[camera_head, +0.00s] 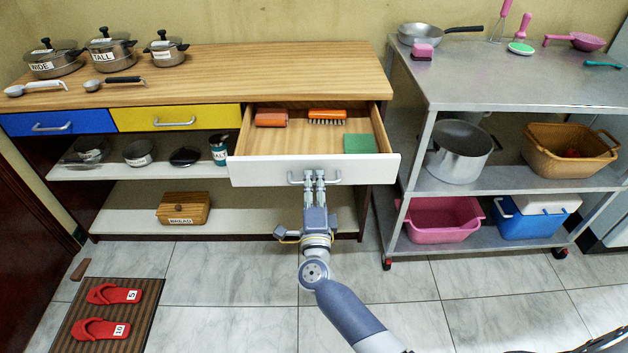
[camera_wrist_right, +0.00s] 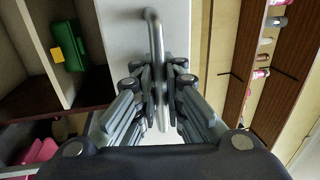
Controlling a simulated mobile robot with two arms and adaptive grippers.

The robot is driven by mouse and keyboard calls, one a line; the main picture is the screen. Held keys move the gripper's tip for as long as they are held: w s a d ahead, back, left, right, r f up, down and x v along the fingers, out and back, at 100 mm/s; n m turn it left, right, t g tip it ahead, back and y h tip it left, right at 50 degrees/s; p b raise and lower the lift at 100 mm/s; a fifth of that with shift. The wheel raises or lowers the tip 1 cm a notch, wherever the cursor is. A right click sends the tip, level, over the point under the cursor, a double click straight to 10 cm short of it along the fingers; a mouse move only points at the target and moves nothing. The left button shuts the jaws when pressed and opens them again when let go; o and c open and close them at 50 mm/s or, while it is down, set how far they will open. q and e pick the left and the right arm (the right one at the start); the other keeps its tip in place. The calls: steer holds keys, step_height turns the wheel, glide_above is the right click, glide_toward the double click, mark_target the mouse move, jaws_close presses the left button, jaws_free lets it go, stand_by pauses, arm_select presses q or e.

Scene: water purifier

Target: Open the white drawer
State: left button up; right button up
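The white drawer (camera_head: 262,173) is pulled well out of the wooden counter in the head view. An orange block, an orange brush and a green sponge show inside it. My right gripper (camera_head: 314,176) is at the drawer's metal handle (camera_head: 336,178), with its fingers around the bar. In the right wrist view, the white drawer front (camera_wrist_right: 122,35) and the handle (camera_wrist_right: 154,40) show, and the fingers of my right gripper (camera_wrist_right: 160,95) are closed together on the handle. My left gripper is not in view.
A blue drawer (camera_head: 60,122) and a yellow drawer (camera_head: 178,118) are shut to the left. Pots stand on the counter (camera_head: 240,70). A metal shelf rack (camera_head: 470,90) stands close on the right. Red slippers lie on a mat (camera_head: 140,318). The tiled floor in front is mostly clear.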

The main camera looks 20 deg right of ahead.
steer(key=shift+o, duration=0.3)
steer(key=shift+s+f, duration=0.1)
steer(key=shift+s, duration=0.1)
steer(key=v, duration=1.1)
steer(key=shift+s, duration=0.3)
steer(key=shift+a+f, duration=0.1)
